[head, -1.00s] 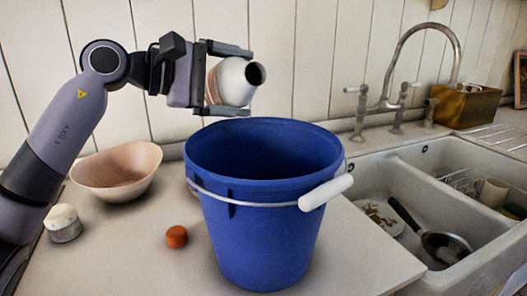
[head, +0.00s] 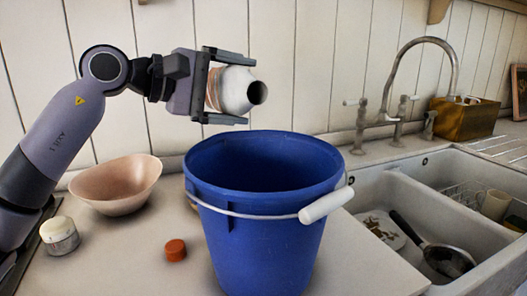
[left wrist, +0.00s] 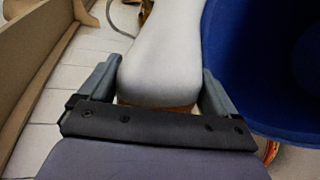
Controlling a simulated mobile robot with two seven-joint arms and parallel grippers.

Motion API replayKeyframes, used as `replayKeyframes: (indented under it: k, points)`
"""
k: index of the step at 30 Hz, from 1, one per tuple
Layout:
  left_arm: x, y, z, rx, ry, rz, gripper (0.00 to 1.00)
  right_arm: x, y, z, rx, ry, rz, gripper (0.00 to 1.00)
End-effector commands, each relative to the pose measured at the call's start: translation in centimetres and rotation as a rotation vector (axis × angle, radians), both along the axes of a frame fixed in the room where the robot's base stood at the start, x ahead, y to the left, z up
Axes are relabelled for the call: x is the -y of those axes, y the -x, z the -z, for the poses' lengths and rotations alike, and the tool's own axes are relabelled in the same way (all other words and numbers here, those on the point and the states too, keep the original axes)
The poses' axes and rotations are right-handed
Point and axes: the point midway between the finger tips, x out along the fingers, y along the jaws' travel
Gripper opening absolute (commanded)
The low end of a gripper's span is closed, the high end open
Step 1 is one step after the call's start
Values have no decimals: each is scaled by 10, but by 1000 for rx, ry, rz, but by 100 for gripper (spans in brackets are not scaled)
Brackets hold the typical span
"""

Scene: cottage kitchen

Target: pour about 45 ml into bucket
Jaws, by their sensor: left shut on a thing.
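A blue bucket (head: 262,215) with a white handle grip stands on the counter in the middle of the head view. My left gripper (head: 226,88) is shut on a white bottle-like vessel (head: 238,90) with a brownish band. It holds the vessel tilted onto its side above the bucket's back left rim, its dark mouth facing right and toward the camera. The vessel (left wrist: 160,60) also shows between the fingers in the left wrist view, with the bucket (left wrist: 265,70) to the right. No liquid stream is visible, and the bucket's contents cannot be seen. My right gripper is not in view.
A pinkish bowl (head: 117,184) stands left of the bucket. A small white-lidded jar (head: 60,235) and an orange-red cap-like object (head: 175,249) are in front. A double sink (head: 440,215) with a pan (head: 447,261) and a tall tap (head: 452,60) is at the right.

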Motion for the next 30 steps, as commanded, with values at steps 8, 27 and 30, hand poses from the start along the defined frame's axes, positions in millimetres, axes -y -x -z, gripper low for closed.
replayKeyframes:
  k: [8, 27, 30]
  points:
    - [0, 1, -6, 44, -20, -1, 48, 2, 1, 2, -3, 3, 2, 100]
    - [1, 2, -8, 127, -66, -1, 48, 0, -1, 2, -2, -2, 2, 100]
    - [1, 2, -8, 134, -69, 0, 48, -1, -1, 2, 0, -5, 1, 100]
